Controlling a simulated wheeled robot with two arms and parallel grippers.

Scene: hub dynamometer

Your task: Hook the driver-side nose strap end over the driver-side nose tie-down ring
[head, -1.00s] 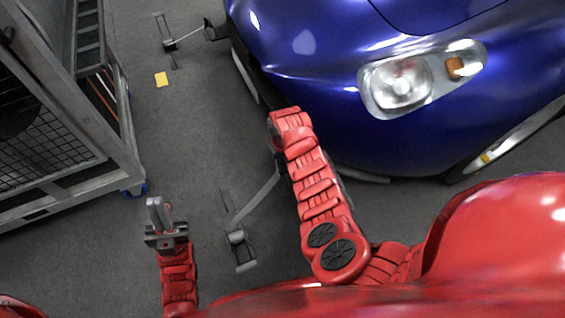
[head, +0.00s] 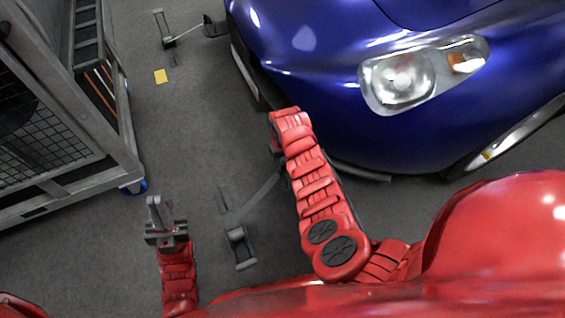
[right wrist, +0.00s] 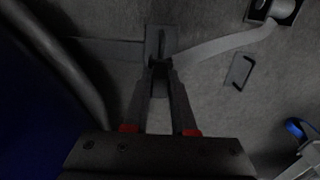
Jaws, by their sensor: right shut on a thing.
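The driver-side nose strap (head: 262,194) runs from its floor ratchet (head: 240,247) up to my right arm at the blue car's nose. In the right wrist view the grey strap (right wrist: 225,44) ends at a dark flat end piece (right wrist: 161,40). My right gripper (right wrist: 159,66) is shut on this strap end, at its lower edge. A darker band (right wrist: 110,48) runs left from there toward the car; I cannot tell what it is. I cannot make out the tie-down ring. In the head view my right arm hides its gripper. My left gripper (head: 155,206) is over bare floor, apart from the strap.
The blue car (head: 330,120) fills the upper right. A metal-framed cage cart (head: 125,140) stands on the left. A flat floor plate (right wrist: 239,70) lies near the ratchet.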

